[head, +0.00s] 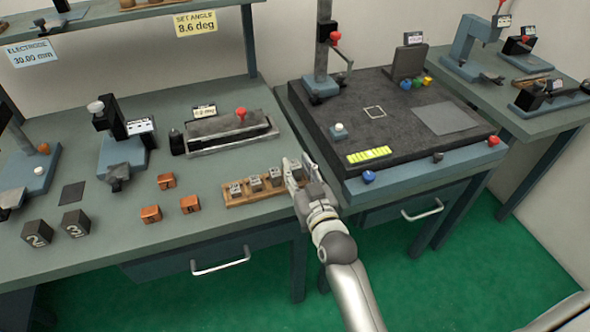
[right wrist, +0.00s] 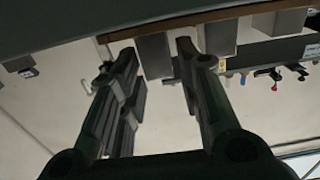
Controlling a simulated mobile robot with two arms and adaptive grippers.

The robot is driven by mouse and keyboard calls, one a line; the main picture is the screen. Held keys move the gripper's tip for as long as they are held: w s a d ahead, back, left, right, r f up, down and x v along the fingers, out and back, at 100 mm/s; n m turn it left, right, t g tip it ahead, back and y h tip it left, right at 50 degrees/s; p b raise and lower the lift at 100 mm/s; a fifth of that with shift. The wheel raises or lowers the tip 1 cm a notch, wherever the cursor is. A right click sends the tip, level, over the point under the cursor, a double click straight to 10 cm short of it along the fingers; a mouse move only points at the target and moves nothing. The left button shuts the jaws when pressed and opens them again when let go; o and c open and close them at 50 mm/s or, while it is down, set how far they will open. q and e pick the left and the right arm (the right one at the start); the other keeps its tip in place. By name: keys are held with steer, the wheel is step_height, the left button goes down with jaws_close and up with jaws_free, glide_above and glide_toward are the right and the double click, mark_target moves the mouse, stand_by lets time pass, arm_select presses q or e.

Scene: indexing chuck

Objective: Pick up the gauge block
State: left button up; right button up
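Several small grey gauge blocks stand in a row on a wooden rack (head: 238,199) at the front edge of the left bench. Blocks show at the left (head: 236,188) and middle (head: 255,183) of the row. My right gripper (head: 296,170) is at the right end of the rack. It also shows in the right wrist view (right wrist: 157,62), its fingers spread apart. A grey block (right wrist: 154,54) appears between the fingertips there, with gaps beside it; contact is not visible. Another block (right wrist: 218,36) stands beside the right finger. My left gripper is out of view.
Several copper-coloured cubes (head: 166,181) lie left of the rack. Dark numbered blocks (head: 75,223) stand at the bench's front left. A grey vise-like fixture (head: 230,131) lies behind the rack. A dark surface plate (head: 400,125) is on the bench to the right, beyond a narrow gap.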

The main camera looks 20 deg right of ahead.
steer(key=shift+c, duration=0.5)
jaws_close()
steer(key=shift+r, duration=0.1)
